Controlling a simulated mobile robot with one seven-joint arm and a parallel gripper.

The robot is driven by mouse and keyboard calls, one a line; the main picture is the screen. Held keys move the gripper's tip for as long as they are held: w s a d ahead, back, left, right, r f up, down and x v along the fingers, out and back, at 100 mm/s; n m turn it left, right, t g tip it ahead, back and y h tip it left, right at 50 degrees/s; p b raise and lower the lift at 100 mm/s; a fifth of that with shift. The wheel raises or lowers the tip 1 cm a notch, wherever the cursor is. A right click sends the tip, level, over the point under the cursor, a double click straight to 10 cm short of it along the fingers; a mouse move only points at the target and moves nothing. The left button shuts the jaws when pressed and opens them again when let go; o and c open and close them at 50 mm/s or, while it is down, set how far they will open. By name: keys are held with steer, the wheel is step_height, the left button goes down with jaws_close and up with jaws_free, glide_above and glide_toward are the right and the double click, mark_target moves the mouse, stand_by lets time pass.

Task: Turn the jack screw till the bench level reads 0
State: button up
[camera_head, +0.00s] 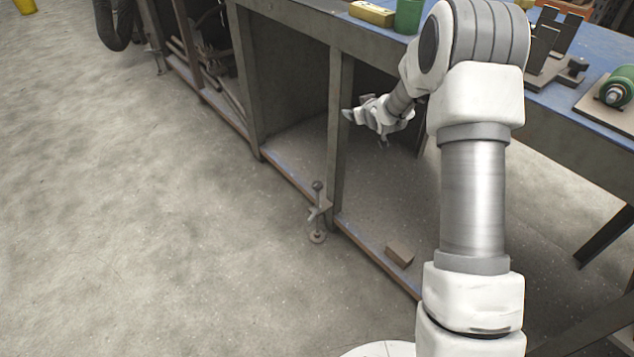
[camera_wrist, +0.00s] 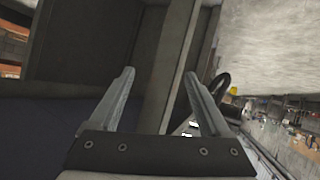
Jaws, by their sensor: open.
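The jack screw (camera_head: 317,212) stands upright at the foot of the bench's front leg, with a dark knob on top and a round foot on the floor. A brass-yellow bar, apparently the bench level (camera_head: 371,13), lies on the bench top near its front edge. Its reading is too small to tell. My gripper (camera_head: 364,129) is open and empty, beside the bench leg, below the bench top and well above the jack screw. In the wrist view, my open fingers (camera_wrist: 159,75) frame a grey upright post (camera_wrist: 170,60). The jack screw is not clear in that view.
A green cup (camera_head: 408,17) stands beside the level. A green machine part (camera_head: 617,88) on a board is at the right. A small block (camera_head: 399,253) lies by the bench's lower rail (camera_head: 372,250). Another screw foot (camera_head: 158,66) is farther left. The floor before the bench is clear.

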step_height(320, 180, down, 13)
steer(key=w+a+t+y, duration=0.1)
steer(key=w+y, duration=0.1)
steer(key=w, duration=0.1)
steer(key=s+a+f+t+y, duration=0.1)
steer(key=s+f, duration=0.5)
steer(key=f, duration=0.6)
steer(key=s+a+f+t+y, duration=0.2)
steer(key=s+f, duration=0.4)
steer(key=f, duration=0.6)
steer(key=shift+s+a+f+n+t, duration=0.15)
steer(key=shift+s+a+n+t, duration=0.15)
steer(key=shift+a, duration=0.15)
steer(key=shift+w, duration=0.1)
